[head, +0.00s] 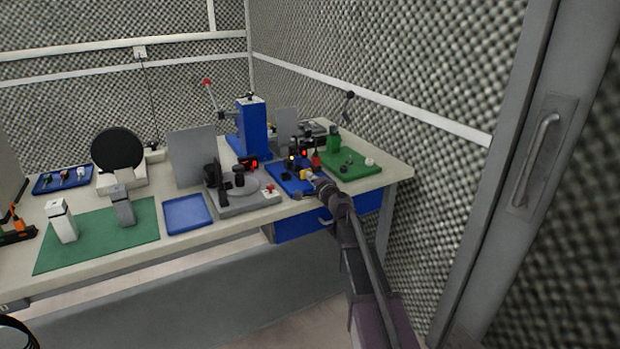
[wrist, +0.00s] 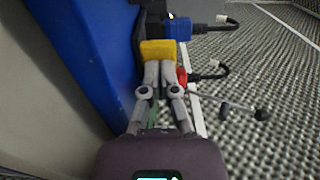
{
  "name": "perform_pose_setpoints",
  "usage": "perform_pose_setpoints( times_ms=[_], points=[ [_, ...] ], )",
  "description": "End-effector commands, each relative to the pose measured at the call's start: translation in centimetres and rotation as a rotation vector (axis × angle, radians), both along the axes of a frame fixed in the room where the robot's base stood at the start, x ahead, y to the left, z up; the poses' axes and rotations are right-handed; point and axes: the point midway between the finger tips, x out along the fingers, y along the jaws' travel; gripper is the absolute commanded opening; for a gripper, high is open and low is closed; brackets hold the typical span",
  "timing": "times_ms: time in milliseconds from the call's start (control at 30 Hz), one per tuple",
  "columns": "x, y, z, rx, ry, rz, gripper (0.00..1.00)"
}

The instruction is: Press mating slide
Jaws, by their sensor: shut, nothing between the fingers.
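A yellow block (wrist: 158,49), which looks like the mating slide, sits at the edge of a blue fixture plate (wrist: 85,60). In the head view the yellow block (head: 304,174) is small, just beyond my gripper (head: 314,180). In the wrist view my gripper (wrist: 159,68) is shut with its fingertips together and nothing between them. The tips reach the near face of the yellow block; they look to be touching it or very close. A blue connector (wrist: 178,28) with a black cable lies just past the block. A red part (wrist: 182,76) is right of the fingers.
A green mat (head: 350,164) with small parts lies to the right on the bench. A blue press (head: 253,128) stands behind. A grey fixture (head: 243,199) and an empty blue tray (head: 187,213) are to the left. The foam wall (head: 450,180) is close on the right.

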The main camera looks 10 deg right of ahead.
Motion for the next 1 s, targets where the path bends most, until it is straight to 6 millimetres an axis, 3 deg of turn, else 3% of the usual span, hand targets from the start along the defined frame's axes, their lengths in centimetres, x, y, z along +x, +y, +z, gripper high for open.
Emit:
perform_pose_setpoints(
  times_ms=[267,700,1000],
  points=[
    [-2.4,-0.9,0.1,-0.001,-0.001,0.000,0.00],
    [-9.5,-3.3,0.0,-0.002,-0.002,-0.001,0.00],
    [-11.9,-4.2,0.0,-0.002,-0.002,0.000,0.00]
  ],
)
